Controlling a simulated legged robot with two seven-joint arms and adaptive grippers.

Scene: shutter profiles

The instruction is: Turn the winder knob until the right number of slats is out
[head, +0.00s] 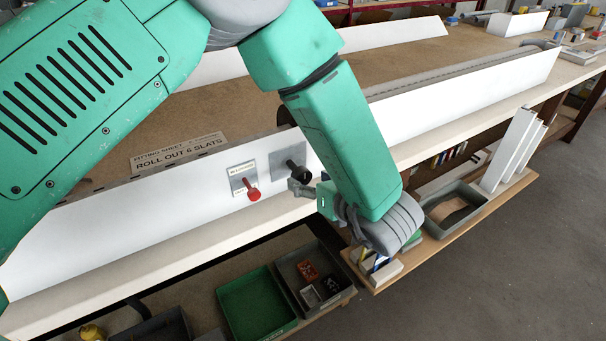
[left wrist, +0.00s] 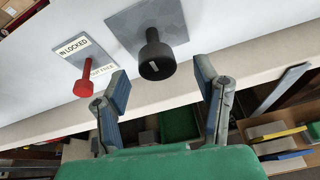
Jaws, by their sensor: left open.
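The black winder knob (head: 297,168) stands out from a grey plate (head: 282,165) on the white front panel; the left wrist view shows it (left wrist: 155,58) with a pale mark on its face. My left gripper (head: 308,188) is open. In the left wrist view, its two fingers (left wrist: 162,72) are spread below and either side of the knob, apparently not touching it. A red-knobbed pin (left wrist: 83,85) sits left of the knob on a plate labelled "IN LOCKED" above and "OUT FREE" below. A sheet (head: 178,152) reads "ROLL OUT 6 SLATS". My right gripper is out of view.
The white panel (head: 150,220) runs along the bench edge, partly hidden by my left arm. Below are a green bin (head: 256,303), a dark bin (head: 318,280) with small parts, and a grey tray (head: 455,208). White profiles (head: 512,150) lean at the right.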

